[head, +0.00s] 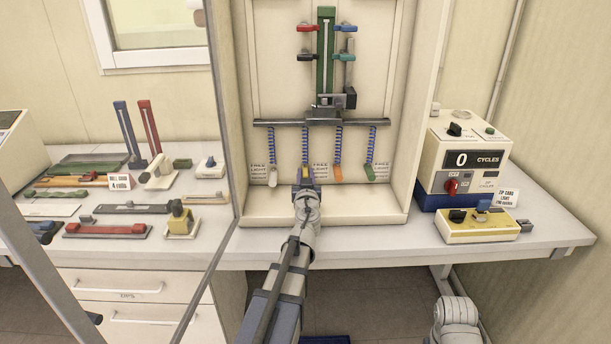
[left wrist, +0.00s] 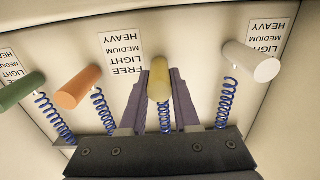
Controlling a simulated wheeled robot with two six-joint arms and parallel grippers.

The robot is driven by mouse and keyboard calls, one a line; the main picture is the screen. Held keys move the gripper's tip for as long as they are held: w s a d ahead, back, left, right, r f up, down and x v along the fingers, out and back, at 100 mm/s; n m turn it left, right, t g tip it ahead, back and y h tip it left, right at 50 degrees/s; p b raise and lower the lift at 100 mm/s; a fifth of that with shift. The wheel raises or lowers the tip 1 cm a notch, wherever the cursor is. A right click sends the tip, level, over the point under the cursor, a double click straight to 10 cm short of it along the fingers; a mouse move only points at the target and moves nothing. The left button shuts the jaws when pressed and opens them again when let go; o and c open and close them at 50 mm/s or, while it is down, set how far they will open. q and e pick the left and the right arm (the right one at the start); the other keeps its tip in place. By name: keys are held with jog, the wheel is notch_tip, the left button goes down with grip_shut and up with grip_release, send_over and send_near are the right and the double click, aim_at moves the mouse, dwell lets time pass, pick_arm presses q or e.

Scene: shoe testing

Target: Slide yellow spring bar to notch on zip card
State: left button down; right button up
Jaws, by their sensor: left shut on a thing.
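The yellow spring bar (head: 305,174) hangs at the lower end of a blue coil spring inside the white cabinet. In the left wrist view the yellow bar (left wrist: 159,80) lies between the fingers of my left gripper (left wrist: 160,98), which is shut on it. My left gripper (head: 307,188) hides much of the bar in the head view. The FREE/LIGHT/MEDIUM/HEAVY label (left wrist: 122,52) is beside the bar, upside down in the wrist view. I cannot tell which mark the bar lines up with. The zip card (head: 508,197) stands at the right and reads LIGHT. My right gripper is out of view.
White (head: 272,176), orange (head: 338,174) and green (head: 370,172) bars hang close by on springs. The cabinet's front ledge (head: 350,220) is below. A cycle counter (head: 465,155) and a yellow switch box (head: 478,228) stand right. Zippers and small fixtures fill the left bench.

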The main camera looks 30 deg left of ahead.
pick_arm(q)
jog(key=shift+f+b, duration=0.6)
jog(key=shift+f, duration=0.2)
jog(key=shift+r, duration=0.1)
jog(key=c, duration=0.6)
grip_release()
jog(key=shift+c, duration=0.2)
jog(key=shift+s, duration=0.1)
jog(key=v, duration=0.7)
jog(key=shift+s+d, duration=0.2)
jog(key=shift+s, duration=0.15)
